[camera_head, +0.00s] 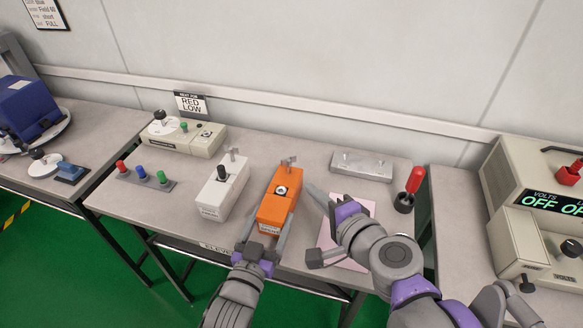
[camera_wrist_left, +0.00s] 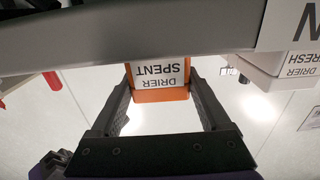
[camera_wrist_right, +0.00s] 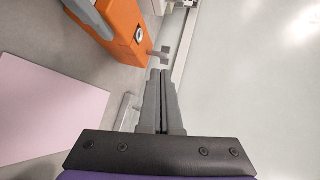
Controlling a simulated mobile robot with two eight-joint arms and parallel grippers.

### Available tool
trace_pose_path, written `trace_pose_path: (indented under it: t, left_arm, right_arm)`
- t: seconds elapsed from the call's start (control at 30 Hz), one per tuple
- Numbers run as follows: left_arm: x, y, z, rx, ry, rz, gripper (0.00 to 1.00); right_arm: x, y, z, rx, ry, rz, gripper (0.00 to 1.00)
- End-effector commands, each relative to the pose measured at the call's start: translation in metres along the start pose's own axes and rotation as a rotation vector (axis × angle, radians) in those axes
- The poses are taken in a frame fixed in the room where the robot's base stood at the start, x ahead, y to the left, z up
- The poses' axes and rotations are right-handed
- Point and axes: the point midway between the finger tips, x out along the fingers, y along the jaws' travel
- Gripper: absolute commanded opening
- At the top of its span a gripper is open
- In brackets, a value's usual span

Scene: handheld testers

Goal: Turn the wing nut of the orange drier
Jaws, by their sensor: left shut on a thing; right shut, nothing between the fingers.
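The orange drier (camera_head: 276,208) lies on the table, with a round dial on top and a grey wing nut (camera_head: 289,162) at its far end. Its near end bears a "DRIER SPENT" label (camera_wrist_left: 158,74). My left gripper (camera_head: 268,226) is shut on the near end of the drier, one finger along each side. My right gripper (camera_head: 313,188) is shut and empty, to the right of the drier. In the right wrist view its closed fingertips (camera_wrist_right: 159,76) point at the wing nut (camera_wrist_right: 160,53), seemingly just short of it; contact is not clear.
A white drier (camera_head: 222,192) labelled "DRIER FRESH" stands left of the orange one. A pink sheet (camera_head: 357,205) lies under my right arm. A grey metal block (camera_head: 362,166) and a red-handled tool (camera_head: 412,184) stand to the right. A cream tester (camera_head: 184,134) is behind left.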

Motion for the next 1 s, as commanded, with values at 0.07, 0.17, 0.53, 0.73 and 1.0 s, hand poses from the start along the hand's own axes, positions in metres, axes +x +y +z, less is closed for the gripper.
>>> trace_pose_path:
  t: [0.07, 0.17, 0.53, 0.73, 1.0]
  left_arm:
    - [0.000, 0.000, 0.000, 0.000, 0.001, 0.000, 0.27]
    - [0.000, 0.000, 0.000, 0.000, 0.001, 0.000, 0.27]
    - [0.000, 0.000, 0.000, 0.000, 0.001, 0.000, 0.27]
    - [0.000, 0.000, 0.000, 0.000, 0.001, 0.000, 0.27]
    - [0.000, 0.000, 0.000, 0.000, 0.001, 0.000, 0.27]
  right_arm:
    - [0.016, 0.000, 0.001, 0.001, -0.002, 0.000, 0.00]
    - [0.034, 0.000, 0.000, 0.001, -0.001, -0.001, 0.00]
    - [0.092, -0.007, 0.001, 0.003, -0.001, 0.000, 0.00]
    - [0.104, -0.011, 0.000, 0.003, 0.001, 0.000, 0.00]
    - [0.105, -0.012, 0.000, 0.004, 0.001, 0.000, 0.00]
